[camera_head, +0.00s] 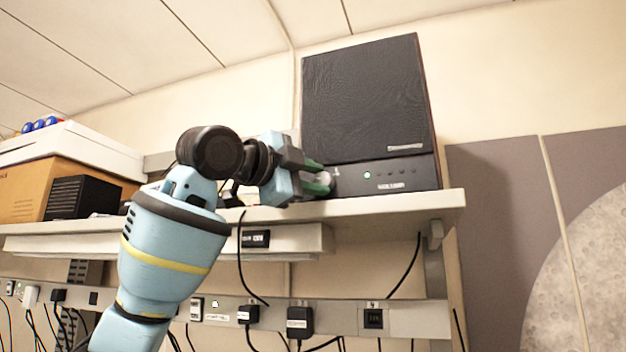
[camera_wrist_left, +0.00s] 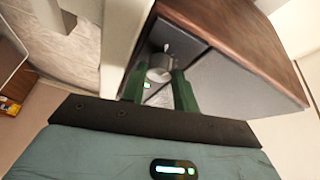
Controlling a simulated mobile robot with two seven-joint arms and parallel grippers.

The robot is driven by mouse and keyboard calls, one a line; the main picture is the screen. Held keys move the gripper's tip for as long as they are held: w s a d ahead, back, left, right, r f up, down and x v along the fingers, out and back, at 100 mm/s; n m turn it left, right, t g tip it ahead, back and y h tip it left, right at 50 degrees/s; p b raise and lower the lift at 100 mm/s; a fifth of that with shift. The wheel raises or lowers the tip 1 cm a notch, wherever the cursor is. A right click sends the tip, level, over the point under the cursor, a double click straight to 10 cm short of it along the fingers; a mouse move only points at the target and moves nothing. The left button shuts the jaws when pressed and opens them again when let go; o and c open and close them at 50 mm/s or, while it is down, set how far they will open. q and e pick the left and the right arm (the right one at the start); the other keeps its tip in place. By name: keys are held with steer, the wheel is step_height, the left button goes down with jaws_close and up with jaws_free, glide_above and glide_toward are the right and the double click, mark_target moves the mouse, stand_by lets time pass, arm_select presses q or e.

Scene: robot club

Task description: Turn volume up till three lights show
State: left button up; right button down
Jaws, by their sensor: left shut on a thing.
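A dark speaker (camera_head: 368,98) stands on the shelf, with a grey control panel (camera_head: 400,183) along its bottom front. One green light (camera_head: 367,175) glows at the left of the panel's light row; the others to its right look dark. My left gripper (camera_head: 322,177) reaches in from the left, its green fingers shut on the volume knob at the panel's left end. In the left wrist view the grey round knob (camera_wrist_left: 160,67) sits between the two green fingers. A small pale mark at its top shows there. The fingers hide part of the panel. My right gripper is out of view.
The shelf (camera_head: 400,208) ends just right of the speaker. A cardboard box (camera_head: 28,190) and a black box (camera_head: 82,197) stand at the left. Cables and plugs (camera_head: 300,320) hang below.

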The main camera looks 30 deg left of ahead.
arm_select(q)
steer(key=m, duration=0.1)
steer(key=m+g, duration=0.1)
steer(key=m, duration=0.1)
steer(key=m+g, duration=0.1)
steer(key=shift+d+r+m+y, duration=0.1)
steer(key=shift+r+m+y, duration=0.2)
steer(key=shift+m+y, duration=0.1)
steer(key=m+g+y, duration=0.1)
steer(key=m, duration=0.2)
steer(key=shift+d+r+g+y, duration=0.1)
steer(key=shift+r+g+y, duration=0.05)
steer(key=shift+g+y, duration=0.25)
steer(key=shift+m, duration=0.3)
steer(key=o, duration=1)
steer(key=shift+v, duration=3.85)
steer(key=shift+r, duration=0.1)
